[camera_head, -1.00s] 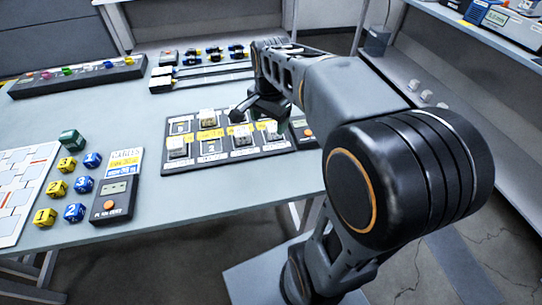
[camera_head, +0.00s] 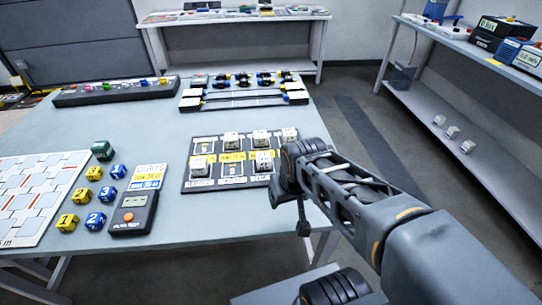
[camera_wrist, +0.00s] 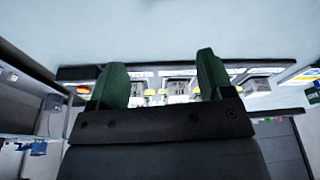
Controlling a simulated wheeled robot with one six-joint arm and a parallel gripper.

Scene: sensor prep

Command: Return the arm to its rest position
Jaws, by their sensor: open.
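My arm reaches in from the lower right of the head view. My gripper (camera_head: 292,212) hangs at the near right edge of the table (camera_head: 215,222), just right of the black board, and partly hides that edge. In the wrist view my gripper (camera_wrist: 162,78) shows two green fingers standing wide apart with nothing held between them. The black board (camera_head: 222,183) has yellow labels and several white blocks, including one at the left (camera_head: 199,166) and one at the back (camera_head: 232,140). The board also shows beyond the fingers in the wrist view (camera_wrist: 72,73).
A handheld meter (camera_head: 133,215), several blue and yellow numbered cubes, a green cube (camera_head: 103,151) and a white grid sheet (camera_head: 28,195) lie at the left. A long black rack (camera_head: 115,92) and a black-and-white rail fixture (camera_head: 243,100) stand behind. A shelf (camera_head: 460,110) is at the right.

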